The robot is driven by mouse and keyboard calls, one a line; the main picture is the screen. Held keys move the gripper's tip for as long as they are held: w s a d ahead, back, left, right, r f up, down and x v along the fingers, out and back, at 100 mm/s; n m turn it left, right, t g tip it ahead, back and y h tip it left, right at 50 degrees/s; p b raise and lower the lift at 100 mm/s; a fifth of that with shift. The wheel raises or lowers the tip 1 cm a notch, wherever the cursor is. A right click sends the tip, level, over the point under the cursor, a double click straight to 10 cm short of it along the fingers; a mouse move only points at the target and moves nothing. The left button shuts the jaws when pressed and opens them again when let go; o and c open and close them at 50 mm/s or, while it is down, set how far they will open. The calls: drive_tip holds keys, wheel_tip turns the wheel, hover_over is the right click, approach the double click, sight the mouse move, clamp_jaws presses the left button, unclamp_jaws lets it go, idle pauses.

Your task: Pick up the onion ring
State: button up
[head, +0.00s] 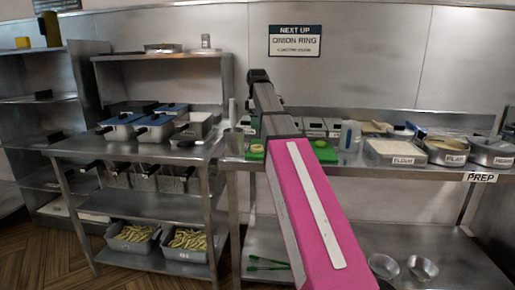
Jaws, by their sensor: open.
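A small pale yellow ring-like piece (257,148), likely an onion ring, lies on a green board (249,156) on the steel counter, just left of my arm. My pink and grey arm reaches up over the counter and hides the middle of the green area. Its dark far end shows above the boards. My gripper's fingers cannot be made out; they seem hidden behind the arm.
A flour tray (391,150) and round steel pans (446,150) stand on the right of the counter. Fryers with baskets (155,128) stand at left. A "NEXT UP onion ring" sign (295,40) hangs on the wall. Green tongs (268,264) lie on the lower shelf.

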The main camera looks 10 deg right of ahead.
hover_over(256, 145)
drive_tip(key=s, duration=0.1)
wheel_tip(256, 145, down, 5)
drive_tip(key=shift+d+f, duration=0.1)
drive_tip(key=f, duration=0.4)
drive_tip(key=shift+s+a+f, duration=0.2)
drive_tip(key=shift+s+a, duration=0.05)
drive_tip(key=shift+s, duration=0.15)
drive_tip(key=shift+f, duration=0.45)
drive_tip(key=c, duration=0.8)
